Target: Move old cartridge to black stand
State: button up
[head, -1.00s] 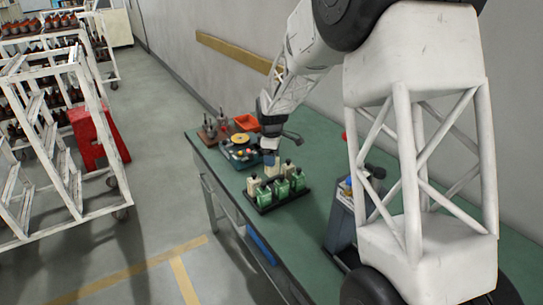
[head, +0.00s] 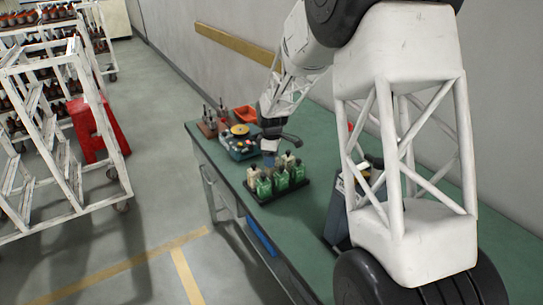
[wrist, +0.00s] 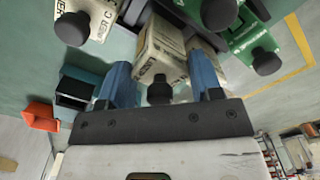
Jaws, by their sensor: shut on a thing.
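My gripper (head: 269,154) is over the back-left edge of the black stand (head: 303,187) on the green table. In the wrist view its two blue fingers (wrist: 162,82) are shut on a cream cartridge (wrist: 155,45) with a dark knob and printed label. The wrist view shows another cream cartridge (wrist: 92,18) at left and green ones (wrist: 253,42) at right. Whether the held cartridge's base touches the stand is hidden.
A blue-grey device with a yellow disc (head: 239,130) stands close behind the gripper. An orange bin (head: 246,114) and a brown rack (head: 208,125) are at the far end. A grey box (head: 338,215) stands to the right of the stand. Bare tabletop (head: 312,150) lies behind the stand.

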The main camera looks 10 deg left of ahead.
jog(key=shift+f, duration=1.25)
dwell(0.7)
jog(key=o, duration=1.3)
jog(key=shift+r, duration=2.2)
jog(key=shift+r, duration=0.1)
jog(key=shift+r, duration=3.85)
